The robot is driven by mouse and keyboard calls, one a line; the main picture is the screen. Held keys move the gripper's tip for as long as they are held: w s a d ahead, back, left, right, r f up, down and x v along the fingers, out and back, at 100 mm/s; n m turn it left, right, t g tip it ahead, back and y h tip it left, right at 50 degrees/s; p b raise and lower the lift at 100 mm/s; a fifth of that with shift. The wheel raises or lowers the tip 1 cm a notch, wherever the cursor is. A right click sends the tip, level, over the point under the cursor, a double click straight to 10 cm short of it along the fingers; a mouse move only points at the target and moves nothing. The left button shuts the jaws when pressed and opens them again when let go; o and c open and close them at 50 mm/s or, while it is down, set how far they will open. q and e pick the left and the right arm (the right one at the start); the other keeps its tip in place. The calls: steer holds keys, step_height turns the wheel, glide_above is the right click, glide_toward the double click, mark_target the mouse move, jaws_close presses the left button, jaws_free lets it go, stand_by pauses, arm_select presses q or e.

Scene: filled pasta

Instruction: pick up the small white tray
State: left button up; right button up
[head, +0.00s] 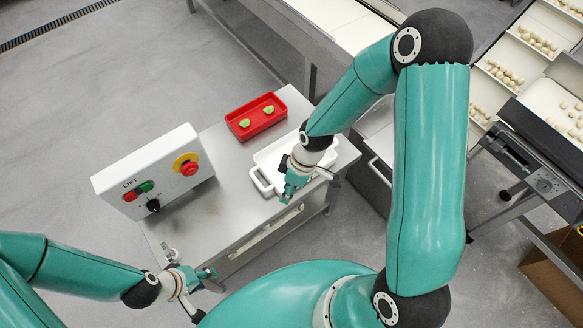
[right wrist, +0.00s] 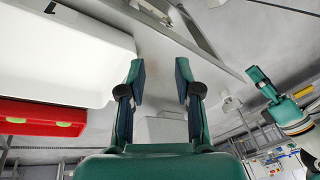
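The small white tray (head: 270,160) with a loop handle lies on the steel table in the head view, partly hidden by my right arm. My right gripper (head: 289,190) is at the tray's near side, by the handle. In the right wrist view my right gripper (right wrist: 160,80) is open with nothing between its fingers. The white tray (right wrist: 60,50) shows there to the left of the fingers, apart from them. My left gripper (head: 203,293) is low at the table's near left corner, fingers apart and empty.
A red tray (head: 256,116) with two green pieces stands behind the white tray. A white control box (head: 152,172) with a red button stands on the table's left. Conveyors with pasta trays (head: 499,72) are at the right. Bare steel (head: 226,196) lies left of my right gripper.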

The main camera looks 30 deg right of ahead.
steer(key=w+d+r+n+h+b, duration=0.2)
steer(key=w+d+r+n+b, duration=0.15)
steer(key=d+n, duration=0.2)
steer(key=n+h, duration=0.1)
steer(key=n, duration=0.4)
glide_toward(311, 180)
steer(key=f+b, duration=0.2)
steer(key=shift+w+a+f+b, duration=0.1)
steer(key=shift+a+b, duration=0.1)
steer(key=shift+b, duration=0.15)
step_height(311, 180, down, 5)
steer(key=shift+f+b, duration=0.1)
steer(key=shift+b, duration=0.55)
arm_select(q)
step_height(311, 180, down, 9)
arm_select(e)
jaws_close()
